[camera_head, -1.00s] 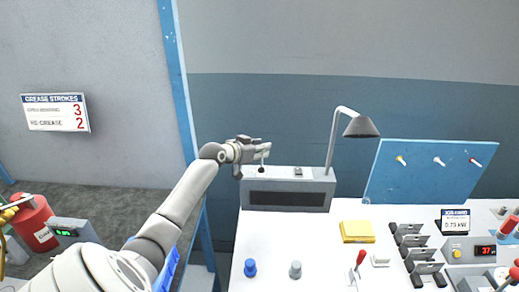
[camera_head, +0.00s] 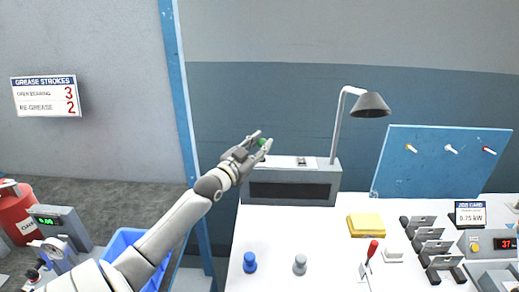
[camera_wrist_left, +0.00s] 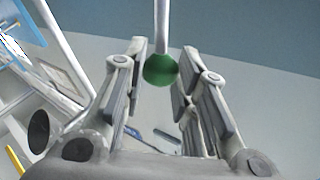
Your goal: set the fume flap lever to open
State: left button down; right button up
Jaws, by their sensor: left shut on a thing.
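The fume flap lever shows in the left wrist view as a grey rod with a green ball knob (camera_wrist_left: 160,70). In the head view its green knob (camera_head: 262,142) shows at the left end of the grey slotted box (camera_head: 290,190). My left gripper (camera_head: 259,144) is at the knob, with a finger on each side of it, shut on it. In the left wrist view the gripper (camera_wrist_left: 162,76) has the ball between its fingertips. Any marks for the lever's positions are hidden or too small to read. My right gripper is not in view.
A desk lamp (camera_head: 369,105) stands just right of the box. A blue peg board (camera_head: 440,165), yellow pad (camera_head: 364,225), red-handled lever (camera_head: 371,254) and several black switches (camera_head: 428,245) are further right.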

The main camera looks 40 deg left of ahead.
pick_arm(q)
jog(key=shift+s+d+f, duration=0.25)
jog(key=shift+f, duration=0.15)
jog(key=c, duration=1.1)
grip_release()
jog(key=shift+r, duration=0.1)
jog(key=shift+s+d+f, duration=0.2)
jog(key=shift+s+d, duration=0.05)
jog(key=shift+s, duration=1.75)
jog(key=shift+s+d+f, duration=0.15)
jog(key=shift+s+d, duration=0.15)
jog(key=shift+s, duration=1.65)
jog(key=shift+s+d+f, duration=0.2)
jog(key=shift+s+d, duration=0.05)
jog(key=shift+s, duration=1.75)
